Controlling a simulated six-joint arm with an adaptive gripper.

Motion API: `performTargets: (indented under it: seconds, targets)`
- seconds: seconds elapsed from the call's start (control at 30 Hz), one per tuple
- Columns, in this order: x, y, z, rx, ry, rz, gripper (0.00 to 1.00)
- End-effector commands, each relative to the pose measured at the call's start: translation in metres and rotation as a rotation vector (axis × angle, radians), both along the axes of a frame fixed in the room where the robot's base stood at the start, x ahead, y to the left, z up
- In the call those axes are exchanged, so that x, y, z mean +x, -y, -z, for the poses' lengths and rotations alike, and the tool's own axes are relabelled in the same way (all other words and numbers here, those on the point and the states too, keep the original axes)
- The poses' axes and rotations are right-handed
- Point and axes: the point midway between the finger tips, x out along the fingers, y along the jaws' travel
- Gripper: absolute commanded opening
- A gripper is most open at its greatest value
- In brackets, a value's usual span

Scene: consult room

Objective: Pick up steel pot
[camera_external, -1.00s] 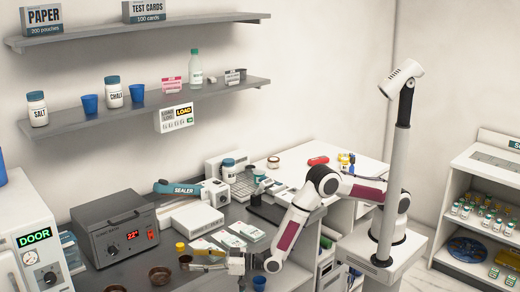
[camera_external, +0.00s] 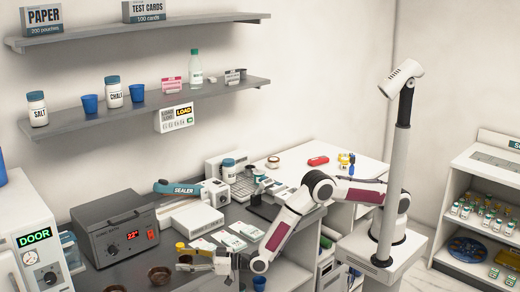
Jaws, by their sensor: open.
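My gripper (camera_external: 181,258) is open and low over the front part of the dark bench, its fingers pointing left. A small dark round pot (camera_external: 185,259) sits between or just behind its fingertips, mostly hidden by them. I cannot tell whether the fingers touch it. Two brown round pots stand on the bench to the left: one (camera_external: 159,275) near the fingertips and one (camera_external: 115,288) cut by the bottom edge. At this size I cannot tell which, if any, is the steel pot.
A grey heater box (camera_external: 116,230) with a red display stands left on the bench. A yellow-capped jar (camera_external: 181,248) is close to the upper finger. White cards (camera_external: 226,240) and a sealer (camera_external: 192,188) lie behind. A blue cup (camera_external: 259,283) stands below my wrist.

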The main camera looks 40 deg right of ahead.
Motion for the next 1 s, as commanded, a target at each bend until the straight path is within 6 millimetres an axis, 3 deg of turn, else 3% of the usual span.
performTargets:
  seconds: [0.27,0.4,0.77,1.0]
  targets:
    - [0.000,0.000,0.000,0.000,0.000,0.000,0.53]
    - [0.000,0.000,0.000,0.000,0.000,0.000,0.18]
    - [0.000,0.000,-0.001,0.001,0.001,0.000,0.18]
    - [0.000,0.000,-0.012,0.002,0.001,0.000,0.18]
